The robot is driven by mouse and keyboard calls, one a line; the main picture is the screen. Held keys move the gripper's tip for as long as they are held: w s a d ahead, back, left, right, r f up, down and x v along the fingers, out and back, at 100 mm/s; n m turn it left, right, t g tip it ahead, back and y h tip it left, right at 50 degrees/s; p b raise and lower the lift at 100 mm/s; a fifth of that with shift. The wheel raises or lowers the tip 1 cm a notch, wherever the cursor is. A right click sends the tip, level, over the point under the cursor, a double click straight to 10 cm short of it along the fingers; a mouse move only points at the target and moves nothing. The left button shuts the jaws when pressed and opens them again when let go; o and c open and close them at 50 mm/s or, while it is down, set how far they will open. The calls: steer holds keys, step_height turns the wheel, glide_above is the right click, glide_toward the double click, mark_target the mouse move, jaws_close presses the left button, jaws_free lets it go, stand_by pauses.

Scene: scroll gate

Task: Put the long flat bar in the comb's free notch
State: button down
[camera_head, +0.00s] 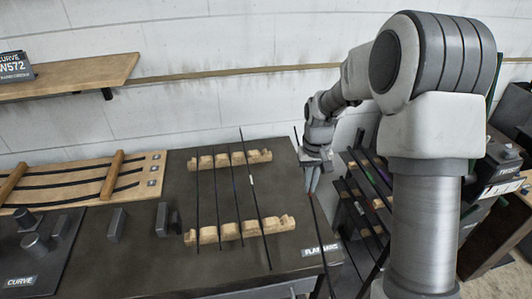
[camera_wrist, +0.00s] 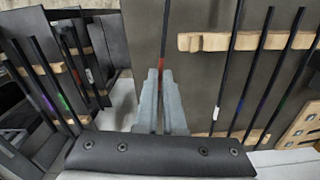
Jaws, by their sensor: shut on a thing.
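My gripper (camera_head: 312,182) is shut on a long thin dark bar (camera_head: 319,222) beside the right edge of the dark table. The bar slants down past the table's front right corner. In the wrist view the fingertips (camera_wrist: 161,78) meet on the bar (camera_wrist: 166,30) by a red band. The comb is two pale wooden notched strips, a rear one (camera_head: 222,160) and a front one (camera_head: 230,233), left of my gripper. Several dark bars lie across both strips. In the wrist view a strip end (camera_wrist: 190,41) shows right of the held bar. I cannot tell clearly which notch is free.
A rack (camera_head: 365,190) with several dark bars stands right of the table. A label plate (camera_head: 320,250) lies at the table's front right corner. Grey blocks (camera_head: 117,224) and a wooden board (camera_head: 75,180) with curved strips are on the left. A wall shelf (camera_head: 80,75) hangs behind.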

steer(key=w+a+f+n+p, duration=0.2)
steer(key=w+a+p, duration=0.1)
steer(key=w+a, duration=1)
steer(key=shift+w+d+f+b, duration=0.3)
steer(key=shift+f+b, duration=0.35)
steer(key=shift+f, duration=0.5)
steer(key=shift+w+d+f+b, duration=0.3)
steer(key=shift+f+b, duration=0.35)
steer(key=shift+f, duration=0.5)
steer(key=shift+w+d+f+b, duration=0.3)
steer(key=shift+f+b, duration=0.35)
steer(key=shift+f, duration=0.5)
steer(key=shift+f+b, duration=0.25)
steer(key=shift+b, duration=0.05)
steer(key=c, duration=0.9)
jaws_free()
steer(key=shift+c, duration=0.2)
steer(key=shift+f, duration=0.1)
step_height(320, 180, up, 18)
steer(key=shift+f, duration=0.2)
steer(key=shift+r, duration=0.1)
